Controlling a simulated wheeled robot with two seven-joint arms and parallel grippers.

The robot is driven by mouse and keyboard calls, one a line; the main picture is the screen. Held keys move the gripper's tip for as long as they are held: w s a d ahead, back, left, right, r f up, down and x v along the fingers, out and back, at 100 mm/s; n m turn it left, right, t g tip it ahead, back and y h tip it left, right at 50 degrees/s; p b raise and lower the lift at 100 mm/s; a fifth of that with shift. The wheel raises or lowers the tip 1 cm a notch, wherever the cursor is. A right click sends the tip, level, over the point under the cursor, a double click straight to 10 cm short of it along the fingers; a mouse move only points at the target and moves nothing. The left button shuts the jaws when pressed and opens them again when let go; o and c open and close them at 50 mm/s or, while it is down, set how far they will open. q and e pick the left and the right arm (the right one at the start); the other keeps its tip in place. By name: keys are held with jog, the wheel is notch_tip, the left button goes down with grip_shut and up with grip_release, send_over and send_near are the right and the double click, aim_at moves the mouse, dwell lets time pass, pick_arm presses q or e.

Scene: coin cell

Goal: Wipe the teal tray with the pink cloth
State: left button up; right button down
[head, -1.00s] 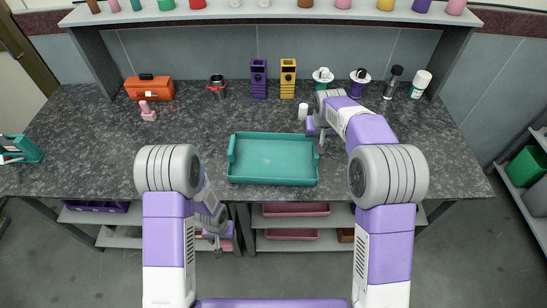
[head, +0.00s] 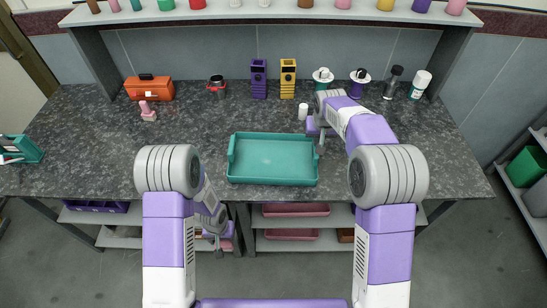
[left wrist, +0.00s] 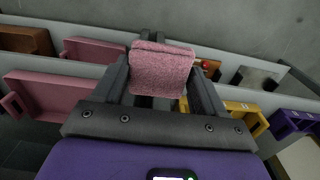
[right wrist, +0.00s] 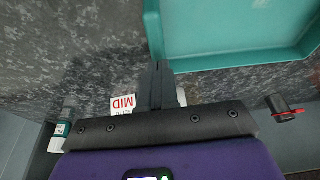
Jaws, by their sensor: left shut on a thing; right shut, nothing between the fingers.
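The teal tray (head: 273,181) lies on the dark speckled worktop near its front edge and looks empty. Part of it also shows in the right wrist view (right wrist: 225,65). My left gripper (head: 218,246) hangs low in front of the worktop's front edge, to the left of and below the tray. In the left wrist view it is shut on the folded pink cloth (left wrist: 162,70). My right gripper (head: 321,147) is just beyond the tray's right rim. In the right wrist view its fingers (right wrist: 160,68) are together and empty, close to the tray's edge; contact is unclear.
A small white item (head: 303,112) stands behind the tray. An orange toolbox (head: 150,90), a pink item (head: 148,111), purple (head: 258,79) and yellow (head: 288,79) holders and several bottles stand farther back. Shelves with pink bins (head: 296,210) are under the worktop.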

pick_arm(q)
jog(key=shift+f, duration=0.3)
pick_arm(e)
jog(key=shift+f, duration=0.45)
pick_arm(q)
jog(key=shift+r, duration=0.2)
pick_arm(e)
jog(key=shift+r, duration=0.15)
pick_arm(q)
jog(key=shift+r+p, duration=2.5)
jog(key=shift+r, duration=0.05)
pick_arm(e)
jog(key=shift+r, duration=2.9)
